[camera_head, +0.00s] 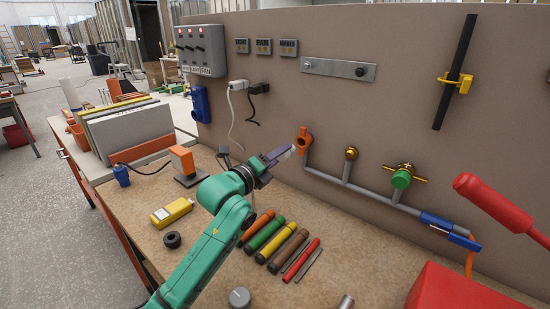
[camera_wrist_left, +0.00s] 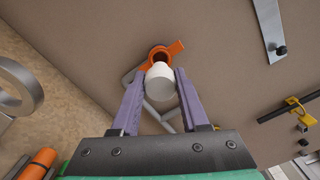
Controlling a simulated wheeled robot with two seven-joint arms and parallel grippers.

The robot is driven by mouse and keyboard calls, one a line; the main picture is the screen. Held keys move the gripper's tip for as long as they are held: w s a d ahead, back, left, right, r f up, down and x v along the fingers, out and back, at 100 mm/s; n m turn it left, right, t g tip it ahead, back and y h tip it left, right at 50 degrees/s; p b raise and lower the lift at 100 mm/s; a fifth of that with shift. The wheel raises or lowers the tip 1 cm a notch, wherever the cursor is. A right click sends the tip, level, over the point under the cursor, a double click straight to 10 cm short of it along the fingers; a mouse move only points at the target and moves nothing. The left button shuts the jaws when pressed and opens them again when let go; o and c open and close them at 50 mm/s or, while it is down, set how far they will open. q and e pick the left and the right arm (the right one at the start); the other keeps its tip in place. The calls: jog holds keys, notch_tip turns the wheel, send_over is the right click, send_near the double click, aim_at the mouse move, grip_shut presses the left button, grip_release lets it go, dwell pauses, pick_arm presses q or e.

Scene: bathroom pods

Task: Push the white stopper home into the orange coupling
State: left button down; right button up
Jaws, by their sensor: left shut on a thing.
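The white stopper (camera_wrist_left: 160,84) is held between the two purple fingers of my left gripper (camera_wrist_left: 156,92) in the left wrist view. Behind it is the orange coupling (camera_wrist_left: 171,48), an open ring with a side tab, fixed to the wall. The stopper overlaps the coupling's lower edge in that view; I cannot tell if they touch. In the head view the left gripper (camera_head: 278,155) points right towards the orange coupling (camera_head: 303,139), with a small visible gap. The stopper (camera_head: 292,149) is mostly hidden there. My right gripper is not in view.
Several coloured tubes (camera_head: 270,235) lie on the bench below. A red box (camera_head: 465,290) stands at the front right.

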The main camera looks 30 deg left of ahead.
pick_arm(q)
jog(key=shift+w+d, duration=0.15)
jog(key=shift+w, duration=0.65)
jog(key=shift+w+d, duration=0.1)
jog(key=shift+w, duration=0.7)
jog(key=shift+p, duration=0.45)
jog(key=shift+w+d, duration=0.2)
jog(key=shift+w, duration=1.5)
jog(key=shift+c, duration=1.6)
grip_release()
jog(key=s+a+b, duration=0.1)
jog(key=s+b, duration=0.2)
jog(key=s, duration=1.1)
jog(key=shift+s+a, duration=0.25)
jog(key=shift+a, duration=0.1)
